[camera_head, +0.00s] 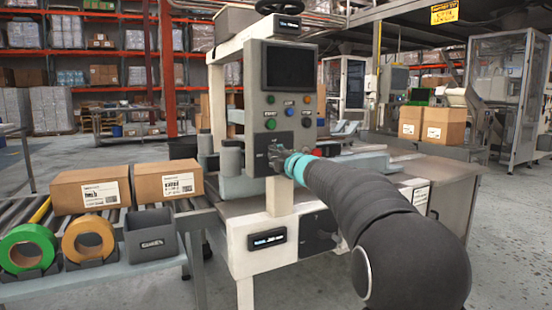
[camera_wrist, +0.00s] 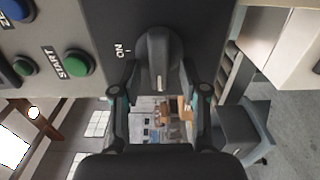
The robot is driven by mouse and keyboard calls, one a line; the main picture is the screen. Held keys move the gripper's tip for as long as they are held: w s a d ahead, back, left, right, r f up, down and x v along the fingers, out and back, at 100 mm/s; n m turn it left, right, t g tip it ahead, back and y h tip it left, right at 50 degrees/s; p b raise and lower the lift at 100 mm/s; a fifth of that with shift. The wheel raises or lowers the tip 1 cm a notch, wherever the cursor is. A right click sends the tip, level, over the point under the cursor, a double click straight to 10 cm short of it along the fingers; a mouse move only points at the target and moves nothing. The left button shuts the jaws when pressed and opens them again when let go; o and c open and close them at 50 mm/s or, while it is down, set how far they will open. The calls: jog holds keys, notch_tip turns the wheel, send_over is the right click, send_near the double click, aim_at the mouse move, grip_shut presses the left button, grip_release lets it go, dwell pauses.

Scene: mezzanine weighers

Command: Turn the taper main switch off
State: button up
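The taper's main switch (camera_wrist: 158,62) is a grey rotary knob on a dark plate, with a raised bar running up and down in the wrist view. An "ON" label (camera_wrist: 120,50) is printed to its left there. My gripper (camera_wrist: 159,76) is at the knob, with one finger on each side of the bar. The fingers are apart, and I cannot tell whether they touch it. In the head view my gripper (camera_head: 281,161) is at the lower part of the taper's control panel (camera_head: 288,90) and hides most of the switch.
Green START (camera_wrist: 78,63) and blue (camera_wrist: 22,65) buttons lie near the switch in the wrist view. The red button (camera_head: 317,152) is beside my gripper in the head view.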

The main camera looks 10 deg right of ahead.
jog(key=v, duration=1.2)
jog(key=s+d+f+m+g+h, duration=0.1)
jog(key=d+f+m+g+h, duration=0.1)
jog(key=d+f+m+h, duration=0.65)
jog(key=s+d+f+m+g+h, duration=0.1)
jog(key=s+d+f+m+g, duration=0.2)
jog(key=s+f+m, duration=0.35)
jog(key=s+a+f+m+g+y+p, duration=0.1)
jog(key=s+a, duration=0.3)
jog(key=s, duration=0.7)
jog(key=s+a+f+m+g+y+p, duration=0.1)
jog(key=s+a+f+m+g, duration=0.2)
jog(key=s, duration=0.8)
jog(key=s+a+f+m+g+y+p, duration=0.1)
jog(key=s+a+f+m+g+y, duration=0.1)
jog(key=s+a, duration=0.4)
jog(key=shift+s+a+f+m+g, duration=0.3)
jog(key=shift+s+a+f+m, duration=0.15)
jog(key=shift+s, duration=2.35)
